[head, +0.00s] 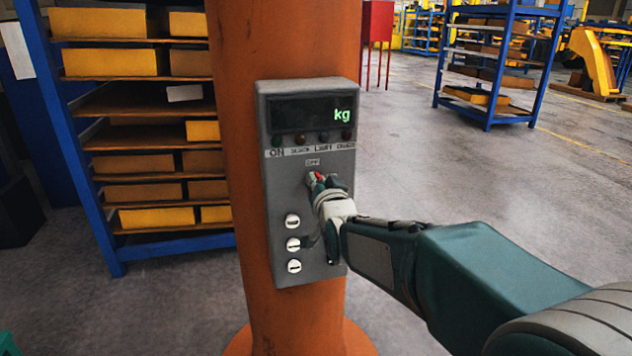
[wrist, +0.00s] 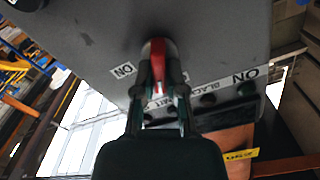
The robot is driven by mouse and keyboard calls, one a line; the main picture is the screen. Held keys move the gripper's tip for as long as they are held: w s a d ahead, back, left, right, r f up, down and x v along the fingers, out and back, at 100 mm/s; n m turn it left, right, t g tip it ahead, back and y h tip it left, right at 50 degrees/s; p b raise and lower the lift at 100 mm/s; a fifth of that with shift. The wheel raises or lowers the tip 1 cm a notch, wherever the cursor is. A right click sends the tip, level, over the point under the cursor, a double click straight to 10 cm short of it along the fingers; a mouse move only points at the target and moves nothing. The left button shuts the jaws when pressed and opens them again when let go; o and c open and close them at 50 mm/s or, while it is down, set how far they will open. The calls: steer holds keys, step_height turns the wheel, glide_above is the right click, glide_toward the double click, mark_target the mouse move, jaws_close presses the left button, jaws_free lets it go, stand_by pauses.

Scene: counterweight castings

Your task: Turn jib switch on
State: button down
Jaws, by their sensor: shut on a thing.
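The red jib switch (head: 319,177) sits on the front of a grey control box (head: 280,215) fixed to an orange column. My gripper (head: 317,182) is at the switch and hides most of it. In the wrist view the red lever (wrist: 157,52) lies between the two fingers of my gripper (wrist: 160,88), which are shut on it. The box's display (head: 312,113) is dark except for green "kg" letters. A row of small lamps is under it, with a label strip reading ON at its left end.
Several white round knobs (head: 293,245) run down the box's lower left, close to my gripper. The orange column (head: 240,60) stands behind the box. A blue shelf rack (head: 110,215) with yellow and brown bins is to the left. Open floor (head: 480,190) lies to the right.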

steer(key=m, duration=0.6)
steer(key=shift+w+d+f, duration=0.1)
steer(key=shift+d+f, duration=0.05)
steer(key=shift+d, duration=0.05)
steer(key=m, duration=0.4)
steer(key=shift+d+f+m, duration=0.1)
steer(key=shift+f+m, duration=0.1)
steer(key=shift+m, duration=0.1)
steer(key=shift+f+m, duration=0.2)
steer(key=shift+m, duration=0.9)
steer(key=shift+f, duration=0.1)
steer(key=c, duration=0.7)
jaws_free()
steer(key=shift+d, duration=0.1)
